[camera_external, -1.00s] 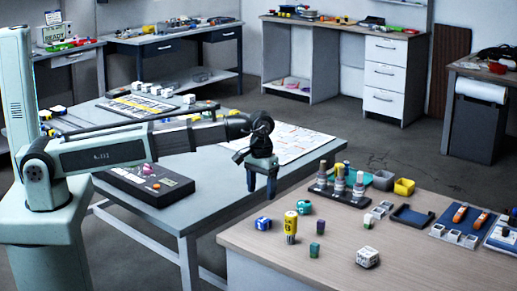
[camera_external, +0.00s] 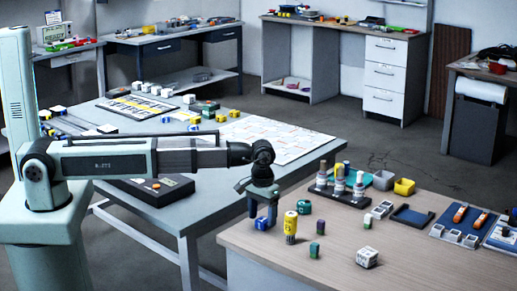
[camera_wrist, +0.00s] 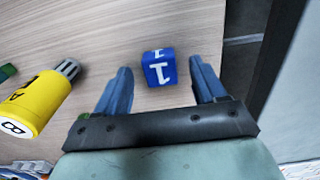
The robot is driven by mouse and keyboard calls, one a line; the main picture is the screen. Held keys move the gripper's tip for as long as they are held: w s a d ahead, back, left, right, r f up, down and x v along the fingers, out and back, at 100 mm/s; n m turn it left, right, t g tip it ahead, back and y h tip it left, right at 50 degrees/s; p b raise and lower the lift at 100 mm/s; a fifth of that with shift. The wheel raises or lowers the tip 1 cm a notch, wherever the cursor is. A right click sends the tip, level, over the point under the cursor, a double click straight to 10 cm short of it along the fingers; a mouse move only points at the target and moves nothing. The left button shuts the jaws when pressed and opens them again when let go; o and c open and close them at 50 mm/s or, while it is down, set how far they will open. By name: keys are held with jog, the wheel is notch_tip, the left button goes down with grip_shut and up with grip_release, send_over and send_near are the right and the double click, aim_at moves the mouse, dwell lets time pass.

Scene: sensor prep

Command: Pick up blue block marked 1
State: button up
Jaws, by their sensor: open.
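The blue block marked 1 (camera_wrist: 159,70) lies on the wooden table, with a white 1 on the faces I see. In the wrist view it sits between and slightly beyond the two fingertips of my gripper (camera_wrist: 163,76), with clear gaps on both sides. My gripper is open and empty. In the external view my gripper (camera_external: 263,210) is at the table's left edge, and the blue block (camera_external: 262,224) shows low between its fingers, partly hidden. I cannot tell the exact height of the fingertips above the table.
A yellow cylinder (camera_external: 290,226) marked with letters stands close to the right of the block. The table edge runs close on the block's left.

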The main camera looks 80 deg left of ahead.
jog(key=shift+f, duration=0.7)
jog(key=shift+c, duration=0.4)
jog(key=c, duration=1.1)
